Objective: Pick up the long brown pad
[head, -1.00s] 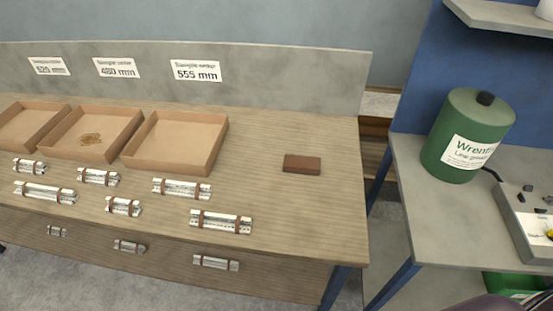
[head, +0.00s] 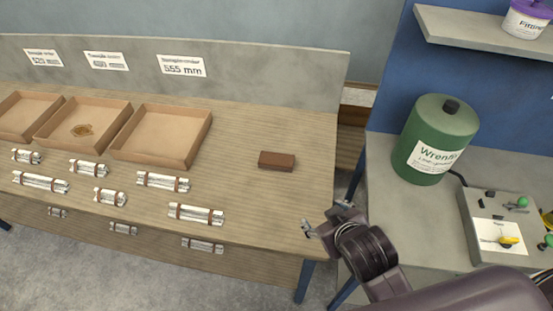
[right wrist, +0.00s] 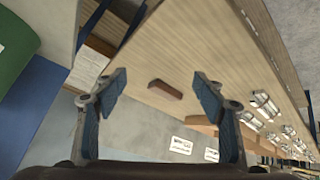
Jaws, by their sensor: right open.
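The long brown pad (head: 276,160) lies flat on the wooden table (head: 250,200), right of the cardboard trays. It also shows in the right wrist view (right wrist: 165,89), framed between the two fingers but farther off. My right gripper (head: 324,218) is at the table's right front edge, apart from the pad, to its lower right. In the right wrist view my right gripper (right wrist: 160,90) is open, with nothing between its fingers. My left gripper is in neither view.
Cardboard trays (head: 200,152) stand at the table's back. Several silver bundles with brown bands (head: 197,213) lie in front of them. A grey side table at the right holds a green canister (head: 437,120) and a control box (head: 485,215). Table surface around the pad is clear.

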